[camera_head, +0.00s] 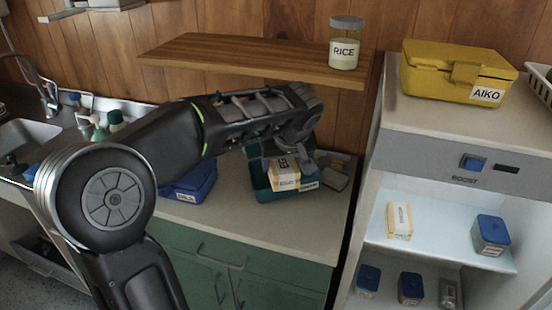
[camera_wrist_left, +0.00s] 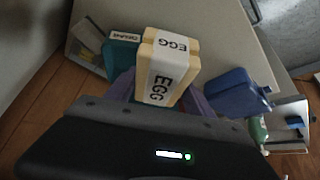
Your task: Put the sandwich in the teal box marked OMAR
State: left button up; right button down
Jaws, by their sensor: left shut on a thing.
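The sandwich (camera_head: 284,176) is a pale block with a white band reading EGG. It also shows large in the wrist view (camera_wrist_left: 160,68). My left gripper (camera_head: 287,154) is shut on it, with a finger on each side. The teal box (camera_head: 262,191) is open on the counter, and the sandwich is at its opening in the head view. The box also shows behind the sandwich in the wrist view (camera_wrist_left: 117,58). Its white label is too small to read surely. My gripper and the sandwich hide much of its inside, so I cannot tell whether the sandwich touches it.
A wooden shelf (camera_head: 250,58) with a RICE jar (camera_head: 345,48) hangs above. A yellow AIKO box (camera_head: 455,75) tops the open fridge (camera_head: 435,240) at right.

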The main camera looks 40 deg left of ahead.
pick_arm(q)
jog(key=w+a+f+p, duration=0.2)
jog(key=w+a+f, duration=0.1)
jog(key=w+a, duration=0.2)
jog(key=shift+w+a, duration=0.4)
jog(key=shift+a, duration=0.3)
notch_tip(320, 180, down, 3)
jog(key=shift+r+p, duration=0.15)
jog(key=shift+p, duration=0.4)
jog(key=shift+a+f+p, duration=0.1)
jog(key=shift+f+p, duration=0.3)
jog(key=shift+w+f, duration=0.15)
jog(key=shift+f, duration=0.05)
jog(key=shift+f, duration=0.1)
